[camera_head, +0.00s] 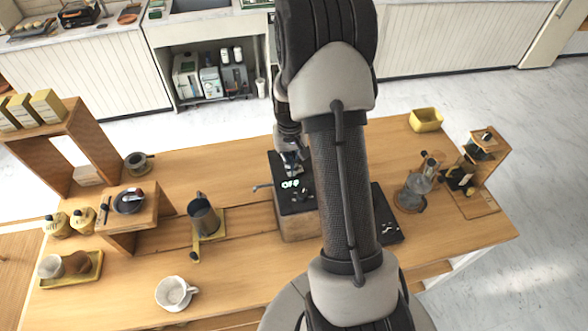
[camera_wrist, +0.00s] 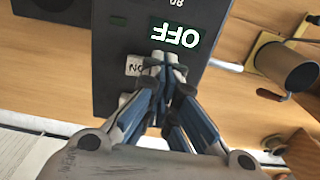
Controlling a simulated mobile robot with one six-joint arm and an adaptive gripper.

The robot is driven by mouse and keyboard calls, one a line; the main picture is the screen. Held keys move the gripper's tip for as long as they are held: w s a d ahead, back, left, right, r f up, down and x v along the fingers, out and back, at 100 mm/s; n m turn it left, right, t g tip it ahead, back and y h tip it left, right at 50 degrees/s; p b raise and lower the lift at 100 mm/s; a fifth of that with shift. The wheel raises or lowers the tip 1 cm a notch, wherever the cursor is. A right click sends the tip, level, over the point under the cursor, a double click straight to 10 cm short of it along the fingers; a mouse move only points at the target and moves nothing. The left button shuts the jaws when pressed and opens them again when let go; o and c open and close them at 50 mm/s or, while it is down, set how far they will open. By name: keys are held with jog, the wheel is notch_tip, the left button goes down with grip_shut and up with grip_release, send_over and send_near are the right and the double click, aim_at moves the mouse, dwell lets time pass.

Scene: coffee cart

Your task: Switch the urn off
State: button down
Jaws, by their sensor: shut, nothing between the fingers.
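The urn (camera_head: 297,200) is a box with a black top panel and a wooden lower body, standing on the wooden cart. Its small display (camera_wrist: 176,36) reads OFF, upside down in the wrist view and upright in the head view. A pale label (camera_wrist: 137,66), whose letters appear upside down as ON, sits beside the display. My gripper (camera_wrist: 160,60) is shut and empty, with its fingertips at the black panel right below the display in the wrist view. The fingertips hide whatever lies under them, and I cannot tell whether they touch it.
A grey pitcher (camera_head: 204,217) stands left of the urn and a white cup (camera_head: 174,293) in front of it. The urn's spout (camera_head: 262,187) sticks out to the left. A black scale-like slab (camera_head: 387,226) and a glass brewer (camera_head: 411,196) are on the right.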

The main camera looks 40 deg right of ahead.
jog(key=shift+r+p, duration=2.25)
jog(key=shift+r, duration=1.3)
jog(key=s+a+r+n+t+b, duration=0.1)
jog(key=s+a+r+b, duration=0.2)
jog(key=a+b, duration=0.3)
jog(key=s+a+r+n+t+b, duration=0.1)
jog(key=s+a+r+b, duration=0.25)
jog(key=a+b, duration=0.2)
jog(key=s+a+f+n+t+b, duration=0.1)
jog(key=s+a+f+b, duration=0.1)
jog(key=s+a+b, duration=0.3)
jog(key=s+a+f+n+t+b, duration=0.1)
jog(key=s+a+f+n+b, duration=0.1)
jog(key=s+a+b, duration=0.3)
jog(key=s, duration=0.4)
jog(key=shift+s+f+t, duration=0.3)
